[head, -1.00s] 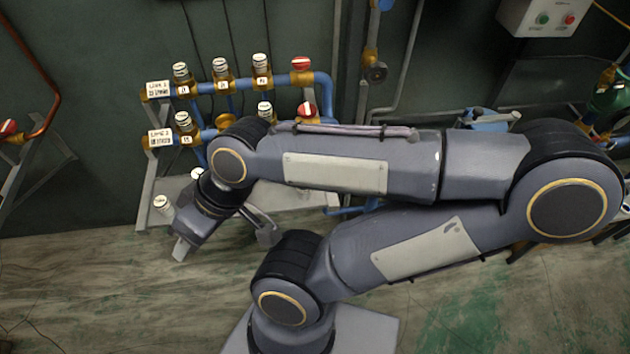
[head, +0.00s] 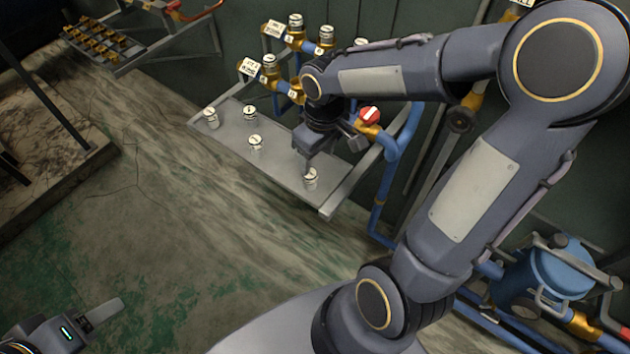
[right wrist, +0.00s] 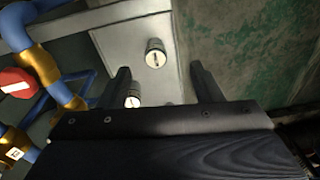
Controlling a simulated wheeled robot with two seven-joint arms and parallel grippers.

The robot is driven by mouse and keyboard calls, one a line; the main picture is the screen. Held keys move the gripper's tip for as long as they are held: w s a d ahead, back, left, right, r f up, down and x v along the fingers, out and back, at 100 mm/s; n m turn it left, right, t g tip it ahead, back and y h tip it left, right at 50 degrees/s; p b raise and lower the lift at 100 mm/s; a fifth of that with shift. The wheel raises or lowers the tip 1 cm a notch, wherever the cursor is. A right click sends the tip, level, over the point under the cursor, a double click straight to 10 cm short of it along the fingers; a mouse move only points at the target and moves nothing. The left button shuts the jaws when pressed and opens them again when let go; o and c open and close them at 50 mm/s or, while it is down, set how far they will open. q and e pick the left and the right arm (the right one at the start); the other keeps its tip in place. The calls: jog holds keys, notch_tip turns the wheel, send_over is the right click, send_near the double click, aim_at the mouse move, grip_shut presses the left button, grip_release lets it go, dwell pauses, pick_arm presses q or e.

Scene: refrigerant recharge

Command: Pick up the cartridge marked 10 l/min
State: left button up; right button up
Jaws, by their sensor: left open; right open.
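Several pale cylindrical cartridges stand upright on a grey shelf (head: 232,137) in the head view: one at the left end (head: 211,117), one at the back (head: 250,112), one in the middle (head: 255,143) and one at the right front (head: 311,176). Their markings are too small to read. My right gripper (head: 332,158) is open over the shelf's right part, close to the right-front cartridge. In the right wrist view its fingers (right wrist: 162,85) are apart; one cartridge (right wrist: 155,53) shows beyond them and another (right wrist: 132,100) beside the left finger. My left gripper (head: 92,318) is open and empty at lower left.
A pipe rack with blue pipes (head: 395,170), brass fittings, more capped cartridges (head: 295,20) and a red-topped valve (head: 369,114) stands behind the shelf. A blue tank (head: 560,268) is at right. The floor in front of the shelf is clear.

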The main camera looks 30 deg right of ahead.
jog(key=n, duration=0.1)
send_over(310, 177)
jog(key=w, duration=0.1)
jog(key=shift+g, duration=0.4)
notch_tip(310, 177, down, 5)
jog(key=shift+d+r, duration=0.1)
jog(key=shift+r, duration=0.1)
jog(key=f, duration=0.7)
jog(key=shift+d+f, duration=0.2)
jog(key=shift+f, duration=0.1)
jog(key=shift+c, duration=0.5)
jog(key=c, duration=1)
jog(key=shift+r, duration=0.1)
